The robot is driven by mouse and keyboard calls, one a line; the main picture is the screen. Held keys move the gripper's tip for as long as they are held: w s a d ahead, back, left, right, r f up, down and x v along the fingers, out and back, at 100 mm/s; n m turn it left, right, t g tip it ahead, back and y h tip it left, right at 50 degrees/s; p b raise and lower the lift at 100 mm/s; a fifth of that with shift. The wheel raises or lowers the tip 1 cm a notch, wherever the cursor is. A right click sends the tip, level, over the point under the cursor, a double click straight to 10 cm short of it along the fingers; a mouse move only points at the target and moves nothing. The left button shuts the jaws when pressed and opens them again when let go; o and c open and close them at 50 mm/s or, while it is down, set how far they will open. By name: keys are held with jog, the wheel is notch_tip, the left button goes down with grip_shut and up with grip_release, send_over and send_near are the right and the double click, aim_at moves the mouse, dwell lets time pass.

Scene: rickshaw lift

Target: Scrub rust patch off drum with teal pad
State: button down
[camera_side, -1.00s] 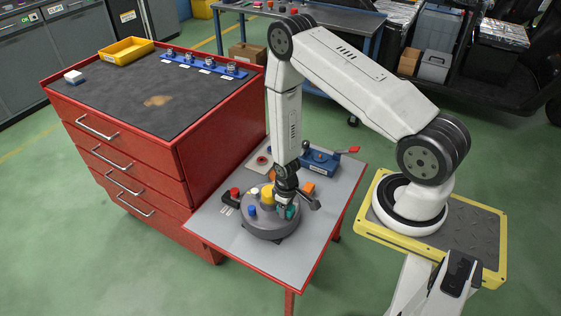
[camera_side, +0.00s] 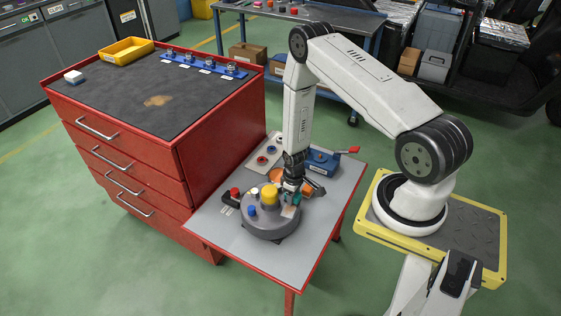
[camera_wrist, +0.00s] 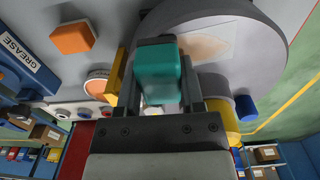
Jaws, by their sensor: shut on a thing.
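The grey drum (camera_side: 270,224) stands on the small red-edged table, with blue and yellow knobs on top. A tan rust patch (camera_side: 289,211) shows on its right side; in the wrist view the patch (camera_wrist: 208,46) lies on the drum (camera_wrist: 240,65), just right of the pad. My gripper (camera_side: 295,190) is shut on the teal pad (camera_side: 297,198), beside the patch. In the wrist view the pad (camera_wrist: 157,72) sits between my fingers (camera_wrist: 157,90). I cannot tell whether the pad touches the drum.
A blue GREASE box (camera_wrist: 28,55) with a red lever stands behind. An orange block (camera_wrist: 73,38) lies near the drum. A red cabinet (camera_side: 215,130) rises to the left. The table's front right (camera_side: 300,250) is clear.

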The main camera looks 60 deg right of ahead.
aim_at(286, 216)
jog(key=a, duration=0.2)
jog(key=shift+s+a, duration=0.25)
jog(key=shift+a, duration=0.15)
jog(key=shift+a+f, duration=0.1)
jog(key=shift+a, duration=0.25)
jog(key=shift+s+a, duration=0.2)
jog(key=shift+a, duration=0.95)
jog(key=shift+s+a, duration=0.1)
jog(key=shift+a, duration=0.25)
jog(key=r, duration=0.2)
jog(key=shift+a+r, duration=0.25)
jog(key=shift+r, duration=0.1)
jog(key=shift+s+r, duration=0.1)
jog(key=shift+r, duration=2.7)
